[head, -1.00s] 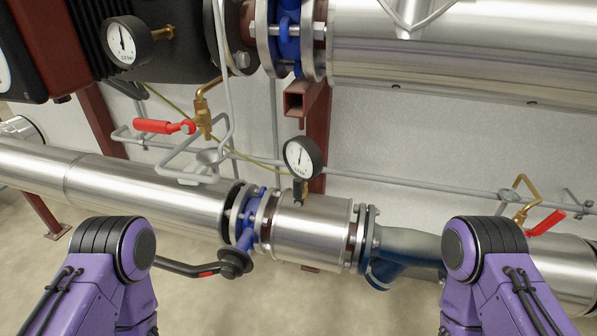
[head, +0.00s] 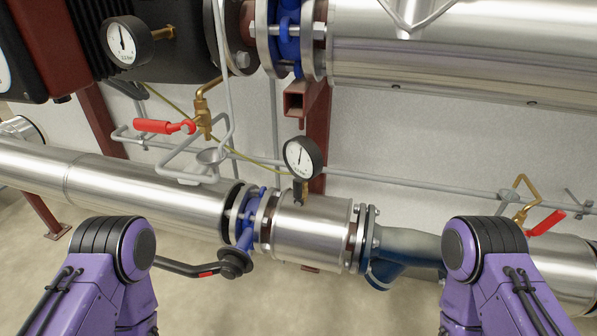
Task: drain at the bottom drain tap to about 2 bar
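A brass tap with a red lever (head: 160,126) sits left of centre above a grey funnel (head: 211,156). A second brass tap with a red lever (head: 546,223) is at the right edge, beside the lower pipe. I cannot tell which one is the bottom drain tap. A round gauge (head: 302,158) stands on the lower pipe, its needle pointing nearly straight up. Another gauge (head: 128,42) is at the upper left, its needle also near upright. The scale figures are too small to read. My purple arms show at the bottom; neither gripper is in view.
The lower silver pipe (head: 140,192) crosses the view, with a blue flanged valve (head: 246,218) and its black lever (head: 186,267) in front. A large silver pipe (head: 460,55) runs above. A red-brown support (head: 318,130) stands behind the middle gauge. Thin grey pipes run along the wall.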

